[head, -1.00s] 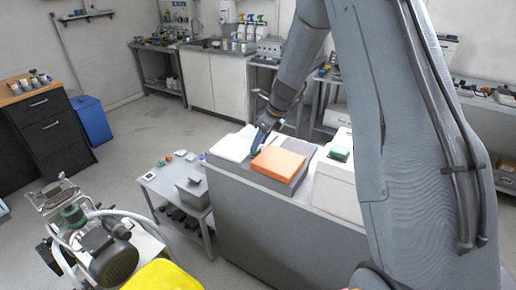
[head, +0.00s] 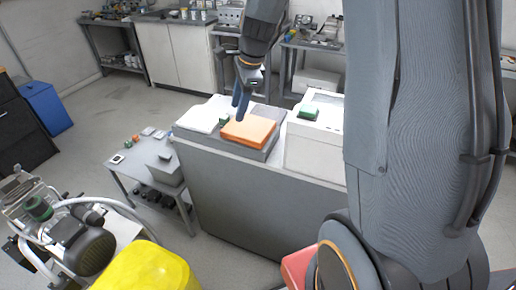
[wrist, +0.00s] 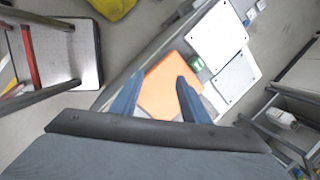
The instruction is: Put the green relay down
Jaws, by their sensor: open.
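A small green relay (head: 222,122) rests beside the left edge of an orange block (head: 250,131) on the grey bench top. In the wrist view the green relay (wrist: 197,63) lies between the orange block (wrist: 166,88) and white panels. My gripper (head: 239,112) is open, its blue fingers apart and empty above the orange block. In the wrist view my gripper (wrist: 158,80) has the orange block between its fingertips, with the relay outside them. Another green block (head: 308,113) sits on a white box at the right.
A white panel (head: 204,115) lies left of the relay. The white box (head: 313,150) stands right of the orange block. A low grey table (head: 128,163) with small parts is at the left. A yellow container (head: 145,268) and a compressor (head: 85,245) are in front.

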